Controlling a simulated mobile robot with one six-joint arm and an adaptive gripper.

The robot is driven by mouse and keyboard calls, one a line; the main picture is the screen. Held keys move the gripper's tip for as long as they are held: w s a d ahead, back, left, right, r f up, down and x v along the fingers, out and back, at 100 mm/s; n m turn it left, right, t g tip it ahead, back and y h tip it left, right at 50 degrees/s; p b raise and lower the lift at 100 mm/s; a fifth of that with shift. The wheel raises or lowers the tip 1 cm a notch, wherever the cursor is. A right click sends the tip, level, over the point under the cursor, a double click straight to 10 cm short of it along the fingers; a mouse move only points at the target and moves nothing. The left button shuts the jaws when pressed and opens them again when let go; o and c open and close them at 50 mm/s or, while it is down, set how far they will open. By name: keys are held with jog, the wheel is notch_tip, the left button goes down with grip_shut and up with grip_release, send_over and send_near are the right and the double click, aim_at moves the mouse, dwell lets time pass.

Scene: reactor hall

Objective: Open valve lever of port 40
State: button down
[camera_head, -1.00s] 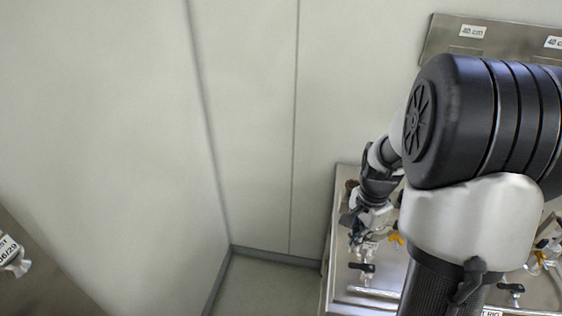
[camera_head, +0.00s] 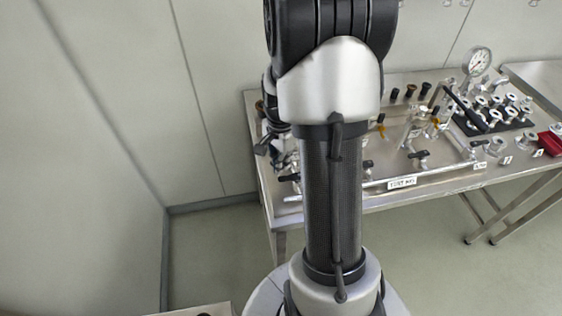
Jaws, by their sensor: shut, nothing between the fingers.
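My gripper (camera_head: 289,163) is at the left end of the steel table, partly hidden behind my own arm. It is small in the picture, and it is shut and empty. A row of black valve levers stands along the front pipe of the test rig: one (camera_head: 289,178) just below my gripper, others (camera_head: 368,166), (camera_head: 419,154) and (camera_head: 479,143) to the right. I cannot tell whether the gripper touches the nearest lever. Port numbers are too small to read, so I cannot tell which lever is port 40's.
The steel table (camera_head: 375,200) carries the rig, a round gauge (camera_head: 479,61), a dark tray with several metal fittings (camera_head: 500,128) and a red object (camera_head: 549,143) at the right. A pale wall stands close behind and left. The floor (camera_head: 440,270) in front is clear.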

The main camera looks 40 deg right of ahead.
jog(key=shift+f, duration=0.4)
jog(key=shift+r, duration=0.15)
jog(key=shift+w+d, duration=0.3)
jog(key=shift+d, duration=0.25)
notch_tip(320, 180, up, 7)
jog(key=p, duration=0.6)
